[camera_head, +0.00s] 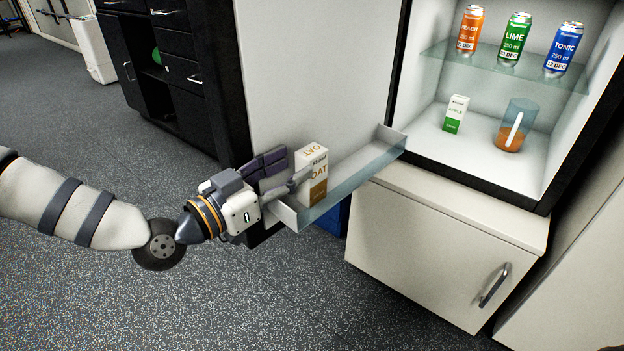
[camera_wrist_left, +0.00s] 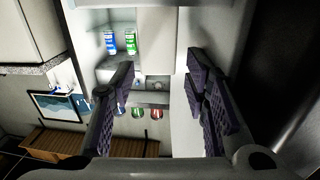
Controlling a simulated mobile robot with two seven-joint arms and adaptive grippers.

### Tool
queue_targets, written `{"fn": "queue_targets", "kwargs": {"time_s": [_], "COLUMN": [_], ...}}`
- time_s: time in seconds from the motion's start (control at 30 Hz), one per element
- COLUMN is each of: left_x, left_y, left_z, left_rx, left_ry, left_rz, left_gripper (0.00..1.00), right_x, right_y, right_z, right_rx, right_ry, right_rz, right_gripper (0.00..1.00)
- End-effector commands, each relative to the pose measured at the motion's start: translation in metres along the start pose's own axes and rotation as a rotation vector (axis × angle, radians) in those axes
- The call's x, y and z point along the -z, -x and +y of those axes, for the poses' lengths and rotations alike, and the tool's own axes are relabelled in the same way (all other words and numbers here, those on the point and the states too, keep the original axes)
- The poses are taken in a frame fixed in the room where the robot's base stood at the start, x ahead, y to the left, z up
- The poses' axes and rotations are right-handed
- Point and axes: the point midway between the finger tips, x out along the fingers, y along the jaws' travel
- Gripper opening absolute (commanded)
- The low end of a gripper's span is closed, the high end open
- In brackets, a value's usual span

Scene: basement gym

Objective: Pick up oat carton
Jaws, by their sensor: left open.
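The oat carton (camera_head: 313,186), white with brown lettering and a brown lower part, stands upright in the clear door shelf (camera_head: 352,186) of the open fridge. My left gripper (camera_head: 293,170) is open at the left side of the carton, its fingertips close to it. I cannot tell whether they touch the carton. My right gripper is not in view.
The fridge holds peach (camera_head: 470,29), lime (camera_head: 514,39) and tonic (camera_head: 563,49) cans on a glass shelf (camera_head: 500,66). Below stand a small green-and-white carton (camera_head: 455,114) and a glass (camera_head: 516,126) with orange-brown contents. The door panel (camera_head: 318,75) rises behind the door shelf. Floor is clear at front left.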

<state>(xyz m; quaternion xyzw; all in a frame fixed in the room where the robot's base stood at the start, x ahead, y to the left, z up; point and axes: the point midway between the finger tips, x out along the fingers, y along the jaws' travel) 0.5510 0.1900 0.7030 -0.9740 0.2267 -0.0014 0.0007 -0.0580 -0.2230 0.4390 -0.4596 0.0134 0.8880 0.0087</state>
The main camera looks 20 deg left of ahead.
Motion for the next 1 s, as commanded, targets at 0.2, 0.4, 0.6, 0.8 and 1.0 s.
{"fn": "queue_targets", "kwargs": {"time_s": [0.2, 0.4, 0.6, 0.8, 1.0], "left_x": [-0.003, -0.002, -0.002, -0.001, 0.007], "left_y": [-0.04, -0.045, -0.044, -0.044, -0.044], "left_z": [0.002, 0.002, 0.002, 0.002, 0.005], "left_rx": [-0.002, -0.001, -0.001, -0.001, -0.003], "left_ry": [0.0, 0.002, 0.002, 0.002, 0.0], "left_rz": [-0.001, -0.001, -0.001, 0.0, 0.002], "left_gripper": [0.42, 0.42, 0.1, 0.0, 0.0], "right_x": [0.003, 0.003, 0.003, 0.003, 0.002], "right_y": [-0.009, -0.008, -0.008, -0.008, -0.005], "right_z": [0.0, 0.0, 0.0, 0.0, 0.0], "right_rx": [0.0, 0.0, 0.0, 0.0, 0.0], "right_ry": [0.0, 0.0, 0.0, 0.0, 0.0], "right_rz": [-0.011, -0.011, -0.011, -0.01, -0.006], "right_gripper": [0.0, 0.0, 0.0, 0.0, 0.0]}}
